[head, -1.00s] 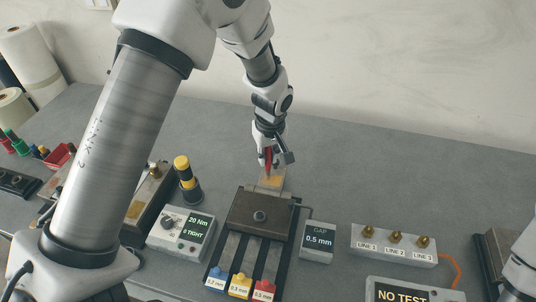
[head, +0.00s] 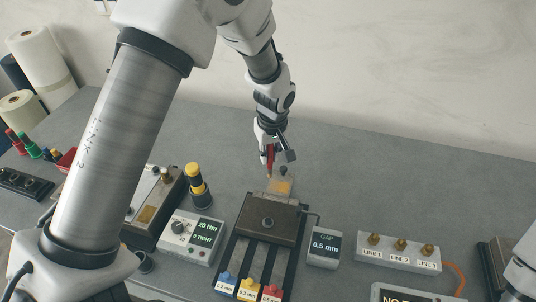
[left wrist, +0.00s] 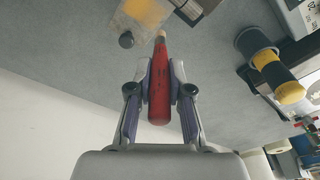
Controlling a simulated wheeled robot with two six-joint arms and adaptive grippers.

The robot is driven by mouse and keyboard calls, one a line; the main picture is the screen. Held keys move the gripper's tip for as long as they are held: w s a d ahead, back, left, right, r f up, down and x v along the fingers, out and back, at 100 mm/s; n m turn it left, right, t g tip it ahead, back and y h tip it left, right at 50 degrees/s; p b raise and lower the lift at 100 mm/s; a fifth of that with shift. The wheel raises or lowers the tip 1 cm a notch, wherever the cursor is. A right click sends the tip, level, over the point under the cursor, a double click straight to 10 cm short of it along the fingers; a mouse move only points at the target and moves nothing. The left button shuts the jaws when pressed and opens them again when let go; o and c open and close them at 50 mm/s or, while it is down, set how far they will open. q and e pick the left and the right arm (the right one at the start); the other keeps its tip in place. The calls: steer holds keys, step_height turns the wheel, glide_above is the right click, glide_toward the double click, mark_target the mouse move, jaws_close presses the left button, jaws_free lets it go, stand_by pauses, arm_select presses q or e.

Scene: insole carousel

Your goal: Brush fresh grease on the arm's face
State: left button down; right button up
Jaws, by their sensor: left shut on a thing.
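My left gripper (head: 270,150) is shut on a red-handled brush (head: 270,160), held with its tip pointing down. In the left wrist view the brush (left wrist: 159,85) lies between the two fingers (left wrist: 160,85), with its pale tip away from the gripper. The arm's face (head: 281,187) is a pale plate with a yellow-orange patch, behind the dark block. It also shows at the top of the left wrist view (left wrist: 146,14). The brush tip is close to the plate's far left edge; whether it touches cannot be told. My right gripper is out of view.
A dark block with rails (head: 265,220) stands in front of the plate, with a gap display (head: 325,246) at its right. A torque box (head: 192,236) and a yellow-black cylinder (head: 196,182) stand left. A line manifold (head: 398,252) is right. Bench behind is clear.

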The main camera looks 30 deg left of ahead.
arm_select(q)
steer(key=r, duration=0.1)
steer(key=r+p, duration=0.2)
steer(key=shift+a+r, duration=0.25)
steer(key=shift+d+r+p, duration=0.15)
steer(key=shift+r+p, duration=0.45)
steer(key=shift+p, duration=0.05)
steer(key=shift+f, duration=0.1)
